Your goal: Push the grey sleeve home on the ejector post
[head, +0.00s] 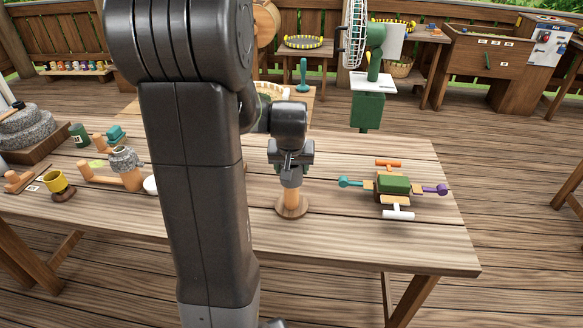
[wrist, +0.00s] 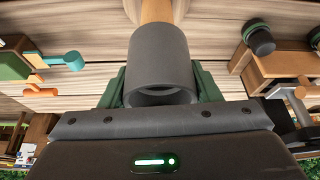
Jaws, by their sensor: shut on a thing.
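The grey sleeve (head: 291,181) is a short hollow tube over the wooden ejector post (head: 292,199), which stands upright on a round brown base (head: 292,208). In the wrist view the sleeve (wrist: 160,55) fills the middle, its open near end facing the camera. The tan post (wrist: 156,10) shows beyond its far end. My gripper (head: 291,170) is above the post, pointing down. Its green fingers (wrist: 160,85) are shut on the sleeve from both sides. A length of bare post shows between sleeve and base. How far the post reaches inside the sleeve is hidden.
On the table (head: 350,245), a cross-shaped fixture with a green block (head: 394,184) and coloured handles stands to the right. A yellow cup (head: 57,181) and a wooden piece with a grey collar (head: 125,160) are at left. The table front near the post is clear.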

